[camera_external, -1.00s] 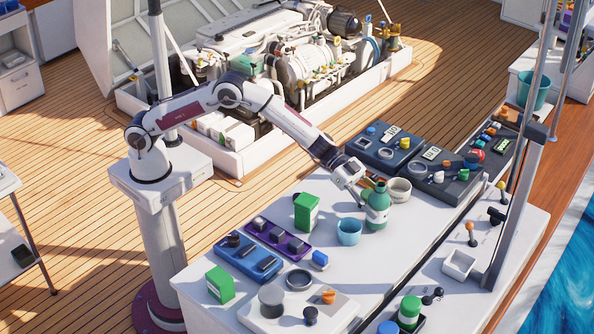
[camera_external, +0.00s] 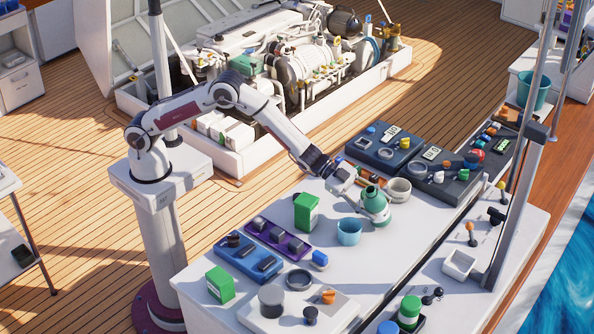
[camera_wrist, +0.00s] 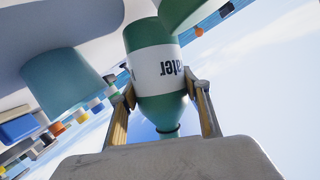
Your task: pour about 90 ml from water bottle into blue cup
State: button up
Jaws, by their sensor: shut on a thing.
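The green water bottle (camera_external: 375,206) with a white label is tilted, its neck leaning up and to the left. My gripper (camera_external: 361,200) is shut on it from the left. In the wrist view the bottle (camera_wrist: 158,70) sits between both fingers of my gripper (camera_wrist: 162,92), and part of its label lettering shows. The light blue cup (camera_external: 349,232) stands upright on the white table just left of and in front of the bottle. The cup also shows in the wrist view (camera_wrist: 68,80). I cannot see its inside clearly or any water stream.
A green box (camera_external: 306,212) stands left of the cup. A grey-white bowl (camera_external: 398,190) is close behind the bottle. Blue and purple trays (camera_external: 250,257) lie at the front left, and dark panels (camera_external: 383,151) at the back. The table right of the cup (camera_external: 400,255) is clear.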

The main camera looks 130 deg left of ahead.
aim_at(376, 198)
jog(key=shift+d+m+y, duration=0.15)
jog(key=shift+m+y, duration=0.15)
jog(key=shift+m, duration=0.1)
jog(key=shift+s+d+r+m+t, duration=0.15)
jog(key=shift+d+r+m+t, duration=0.15)
jog(key=shift+r+m+t, duration=0.4)
jog(key=shift+a+r+m+y, duration=0.2)
jog(key=shift+r+m+y, duration=0.3)
jog(key=shift+r+m, duration=0.15)
jog(key=shift+a+f+m+t, duration=0.35)
jog(key=shift+f+m+t, duration=0.1)
jog(key=shift+m+t, duration=0.25)
jog(key=shift+w+a+f+m, duration=0.1)
jog(key=shift+f+m, duration=0.25)
jog(key=shift+f, duration=0.1)
jog(key=shift+w+a+f+m, duration=0.1)
jog(key=shift+f+m, duration=0.2)
jog(key=shift+f, duration=0.15)
jog(key=shift+f+m+t, duration=0.1)
jog(key=shift+m+t, duration=0.2)
jog(key=shift+a+r+m+t, duration=0.1)
jog(key=shift+r+m+t, duration=0.25)
jog(key=shift+m, duration=0.35)
jog(key=shift+s+d+r+m+t, duration=0.1)
jog(key=shift+d+r+m+t, duration=0.15)
jog(key=shift+r+m, duration=0.3)
jog(key=shift+d+r+m+t, duration=0.1)
jog(key=shift+d+r+m, duration=0.2)
jog(key=shift+r, duration=0.45)
jog(key=shift+a, duration=0.1)
